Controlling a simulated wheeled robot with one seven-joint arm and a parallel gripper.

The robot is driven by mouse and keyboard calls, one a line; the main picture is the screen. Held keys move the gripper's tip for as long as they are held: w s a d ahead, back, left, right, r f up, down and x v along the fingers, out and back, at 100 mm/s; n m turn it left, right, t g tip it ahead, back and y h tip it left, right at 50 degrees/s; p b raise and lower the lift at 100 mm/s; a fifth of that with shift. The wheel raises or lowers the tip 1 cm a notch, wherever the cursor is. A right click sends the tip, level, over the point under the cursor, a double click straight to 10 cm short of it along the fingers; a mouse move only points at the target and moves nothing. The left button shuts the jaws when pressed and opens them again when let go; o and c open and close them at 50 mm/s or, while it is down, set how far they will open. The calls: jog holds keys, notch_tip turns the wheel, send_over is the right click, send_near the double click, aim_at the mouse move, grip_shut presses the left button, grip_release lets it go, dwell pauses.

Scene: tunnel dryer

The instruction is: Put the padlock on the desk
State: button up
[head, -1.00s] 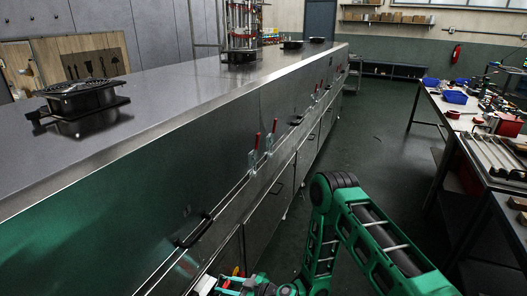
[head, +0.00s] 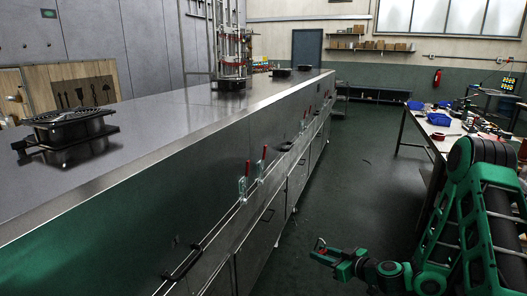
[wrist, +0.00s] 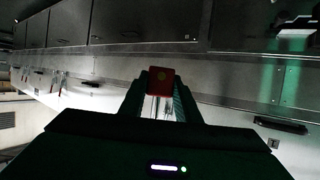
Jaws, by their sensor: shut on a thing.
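The padlock is a small red body (wrist: 161,80) held between the two fingers of my gripper (wrist: 158,100) in the wrist view. In the head view my gripper (head: 322,252) is at the lower middle, out over the aisle floor, with a small bit of red at its tip. My gripper is shut on the padlock and apart from the dryer front. A workbench, which may be the desk (head: 427,131), stands at the right with its top partly hidden by my green arm.
The long steel dryer (head: 225,115) fills the left, with red-handled clamps (head: 263,153) and black handles on its front. Blue bins (head: 438,119) and tools crowd the workbench. The aisle floor (head: 350,190) between is clear.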

jog(key=s+d+r+m+h, duration=0.15)
jog(key=d+r, duration=0.25)
jog(key=d, duration=0.5)
notch_tip(320, 180, up, 14)
jog(key=w+m+t+h, duration=0.1)
jog(key=w+m+h, duration=0.1)
jog(key=shift+w+f+t, duration=0.25)
jog(key=shift+t, duration=0.15)
jog(key=shift+h, duration=0.25)
